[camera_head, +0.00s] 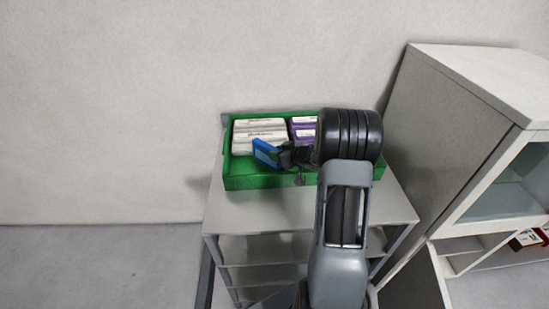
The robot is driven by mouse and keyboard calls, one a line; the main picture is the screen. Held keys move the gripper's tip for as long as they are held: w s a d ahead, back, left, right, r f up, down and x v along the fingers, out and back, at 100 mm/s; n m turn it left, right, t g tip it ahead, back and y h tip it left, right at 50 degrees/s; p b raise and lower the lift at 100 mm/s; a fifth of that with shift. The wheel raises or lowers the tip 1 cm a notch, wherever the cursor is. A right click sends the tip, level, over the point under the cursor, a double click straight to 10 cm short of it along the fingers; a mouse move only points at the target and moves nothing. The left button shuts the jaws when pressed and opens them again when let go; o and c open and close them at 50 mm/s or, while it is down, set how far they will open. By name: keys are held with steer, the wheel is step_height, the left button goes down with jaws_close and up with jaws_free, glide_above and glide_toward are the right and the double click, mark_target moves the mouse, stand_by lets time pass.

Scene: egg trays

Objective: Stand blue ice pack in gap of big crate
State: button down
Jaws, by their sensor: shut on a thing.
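The green crate (258,182) stands on top of a grey shelf unit. It holds white egg cartons (259,126) at the left and purple-and-white cartons (303,124) in the middle. My gripper (282,156) is shut on the blue ice pack (265,153), which is tilted and over the left front part of the crate. I cannot tell whether the pack touches the cartons or the crate. My arm hides the right part of the crate, and any gap there is hidden.
The grey shelf unit (262,212) has a bare strip of top in front of the crate and open shelves below. A tall white cabinet (455,130) with a glass front stands close at the right. A red item (526,239) lies in it. The wall is behind.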

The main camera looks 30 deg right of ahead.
steer(key=shift+f, duration=0.8)
steer(key=shift+f, duration=0.15)
steer(key=c, duration=0.8)
jaws_free()
